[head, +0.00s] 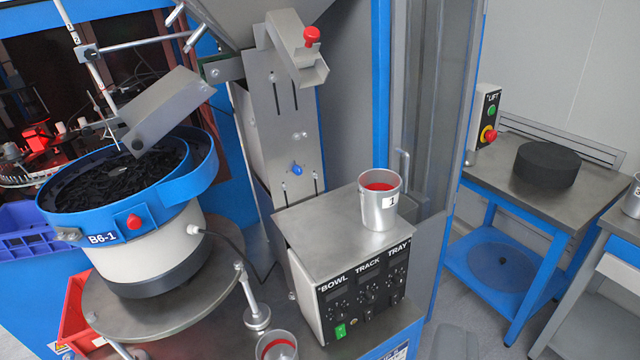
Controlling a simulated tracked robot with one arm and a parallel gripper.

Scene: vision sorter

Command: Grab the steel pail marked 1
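The steel pail marked 1 (379,209) stands upright on the flat metal top of a control box, right of the picture's middle. It has a white label with a 1 and shows red inside. Its outer wall is in plain sight. A grey blurred shape at the bottom edge may be part of my gripper, but no fingertips can be made out, so I cannot tell where my gripper is relative to the pail.
The control box (337,291) has knobs under BOWL, TRACK and TRAY. Another pail (277,349) with a red inside is cut off at the bottom. A blue bowl feeder (170,185) stands left. A side table (490,189) holds a black disc (547,164). Another pail (632,200) is at the right edge.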

